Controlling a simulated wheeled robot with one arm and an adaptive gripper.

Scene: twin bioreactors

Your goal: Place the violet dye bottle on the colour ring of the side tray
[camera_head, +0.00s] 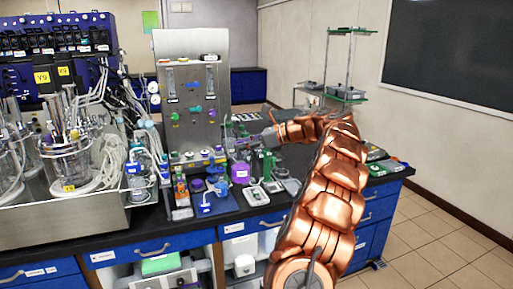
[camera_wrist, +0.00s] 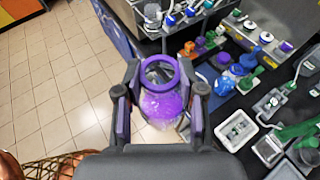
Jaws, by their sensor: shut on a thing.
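The violet dye bottle (camera_wrist: 163,105) is clear with violet in it and has a violet ring-shaped part at one end. My gripper (camera_wrist: 159,78) is shut on it, one finger on each side. In the wrist view the bottle shows against the floor, left of the bench edge. In the head view a violet bottle (camera_head: 240,173) shows below my gripper (camera_head: 240,148), in front of the bench objects; the fingers are small and partly lost there. I cannot tell which surface is the side tray, and no violet colour ring on it is clear.
A blue pad (camera_head: 214,206) with blue items, small orange and green bottles (camera_head: 181,188) and a white tray (camera_head: 257,196) crowd the bench. A steel panel (camera_head: 190,90) stands behind. The floor (camera_wrist: 60,85) left of the bench is clear.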

